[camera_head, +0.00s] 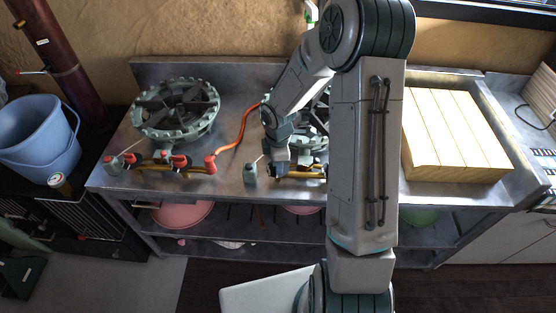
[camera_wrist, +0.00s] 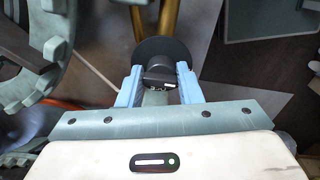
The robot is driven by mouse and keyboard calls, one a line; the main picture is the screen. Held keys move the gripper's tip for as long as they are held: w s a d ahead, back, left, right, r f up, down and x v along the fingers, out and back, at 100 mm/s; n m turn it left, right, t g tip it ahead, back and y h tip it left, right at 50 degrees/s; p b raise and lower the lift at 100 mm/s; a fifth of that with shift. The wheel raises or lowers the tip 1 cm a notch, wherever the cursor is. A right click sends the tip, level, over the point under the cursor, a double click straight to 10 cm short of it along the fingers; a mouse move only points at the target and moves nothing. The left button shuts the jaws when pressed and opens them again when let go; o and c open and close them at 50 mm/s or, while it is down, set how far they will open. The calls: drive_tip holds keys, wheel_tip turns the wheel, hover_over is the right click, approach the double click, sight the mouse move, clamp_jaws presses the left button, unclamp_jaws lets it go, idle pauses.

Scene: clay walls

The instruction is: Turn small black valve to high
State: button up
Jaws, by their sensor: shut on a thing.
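The small black valve (camera_wrist: 157,60) is a round black disc with a raised grip in the wrist view, at the end of brass pipes. My gripper (camera_wrist: 159,84) has its two blue fingers shut on the grip, one on each side. A small white mark shows on the knob's near edge. In the head view my gripper (camera_head: 280,160) is at the front of the right-hand burner (camera_head: 310,133). The valve itself is hidden there by my gripper and arm, and I cannot read its setting.
The left burner (camera_head: 176,109) has a red-knobbed valve (camera_head: 180,161) and an orange hose (camera_head: 240,130). A grey igniter-like box (camera_head: 250,174) stands just left of my gripper. A slatted wooden box (camera_head: 455,130) sits right of my arm. A blue bucket (camera_head: 38,138) stands far left.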

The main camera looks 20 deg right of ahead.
drive_tip(key=o, duration=0.9)
drive_tip(key=shift+s, duration=0.1)
drive_tip(key=shift+a, duration=0.1)
drive_tip(key=shift+r, duration=0.15)
drive_tip(key=shift+r, duration=0.3)
wheel_tip(320, 180, up, 13)
drive_tip(key=shift+s, duration=0.35)
